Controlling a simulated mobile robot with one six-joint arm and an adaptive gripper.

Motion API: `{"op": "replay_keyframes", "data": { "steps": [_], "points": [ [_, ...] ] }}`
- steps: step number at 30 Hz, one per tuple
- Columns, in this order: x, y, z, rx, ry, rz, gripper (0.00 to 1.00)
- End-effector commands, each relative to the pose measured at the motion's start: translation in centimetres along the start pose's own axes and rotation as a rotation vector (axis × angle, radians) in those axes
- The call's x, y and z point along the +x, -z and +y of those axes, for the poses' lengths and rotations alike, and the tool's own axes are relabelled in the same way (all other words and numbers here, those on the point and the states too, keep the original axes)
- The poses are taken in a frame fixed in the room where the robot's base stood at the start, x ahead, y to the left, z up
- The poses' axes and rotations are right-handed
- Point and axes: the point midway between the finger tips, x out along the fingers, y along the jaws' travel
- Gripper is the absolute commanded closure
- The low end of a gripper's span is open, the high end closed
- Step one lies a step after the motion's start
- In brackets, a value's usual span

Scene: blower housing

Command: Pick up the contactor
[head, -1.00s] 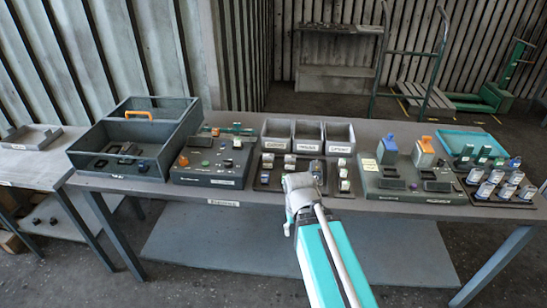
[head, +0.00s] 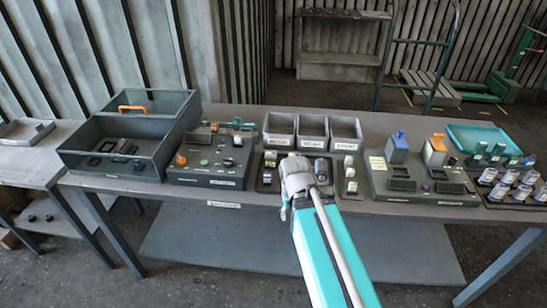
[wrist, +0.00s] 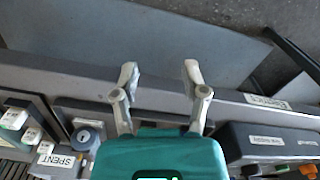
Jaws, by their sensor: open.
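I cannot tell for sure which part is the contactor. Small pale blocks stand on the dark tray (head: 266,186) in the middle of the bench: a left group (head: 270,160) and a right group (head: 350,172). Pale blocks (wrist: 14,118) also show at the left of the wrist view, beside a round-faced grey part (wrist: 86,136). My gripper (head: 298,185) is over the tray and hides part of it. In the wrist view my gripper (wrist: 160,68) is open, its fingers apart with nothing between them, over the bench's front edge.
Three labelled bins (head: 313,133) stand behind the tray. A control panel (head: 208,178) and a divided grey box (head: 107,177) are to the left. Another panel (head: 425,197), a teal tray (head: 483,138) and several small bottle-like parts (head: 497,192) are to the right.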

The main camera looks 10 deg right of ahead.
Motion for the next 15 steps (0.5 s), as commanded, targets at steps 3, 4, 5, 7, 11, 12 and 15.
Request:
{"op": "replay_keyframes", "data": {
  "steps": [3,4,5,7,11,12,15],
  "points": [
    [0.0,-0.01,0.01,0.0,0.0,0.0,0.43],
    [0.0,-0.01,0.01,0.0,0.0,0.0,0.43],
    [0.0,-0.01,0.01,0.0,0.0,0.0,0.43],
    [0.0,-0.01,0.01,0.0,0.0,0.0,0.43],
    [-0.01,0.01,0.01,0.0,0.0,0.0,0.34],
    [-0.05,0.09,0.01,0.001,0.0,0.0,0.26],
    [-0.36,0.66,0.01,0.005,0.0,0.0,0.08]
  ]
}}
